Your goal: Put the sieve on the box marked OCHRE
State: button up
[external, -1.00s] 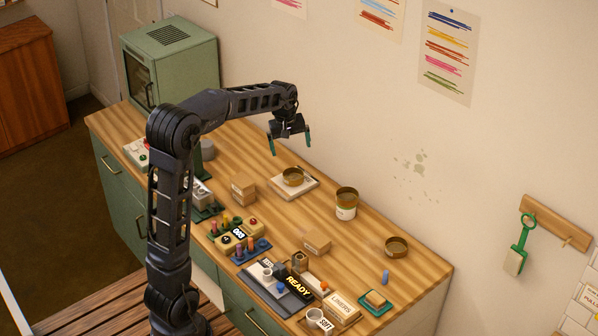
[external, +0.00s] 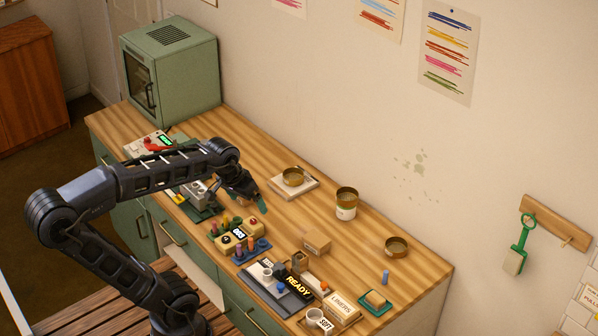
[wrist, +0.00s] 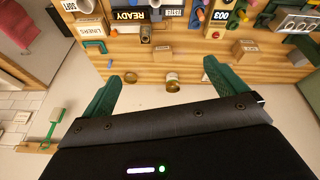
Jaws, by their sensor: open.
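In the wrist view, a brass pan (wrist: 145,86) shows between my fingers. Two cardboard boxes are there: one (external: 315,241) in mid-table, and another (wrist: 245,48) in the wrist view, hidden by my arm outside. I cannot read OCHRE on either. My gripper (external: 246,196) is open and empty, above the table's left-middle.
Pegs in a blue rack (external: 252,252) stand near my arm. A green oven (external: 170,70) is at the back left. Bare table lies between the pans.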

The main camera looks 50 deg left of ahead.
jog(key=s+d+f+m, duration=0.2)
jog(key=s+f, duration=0.1)
jog(key=s, duration=0.3)
jog(key=shift+s+m+t, duration=0.3)
jog(key=shift+s, duration=0.1)
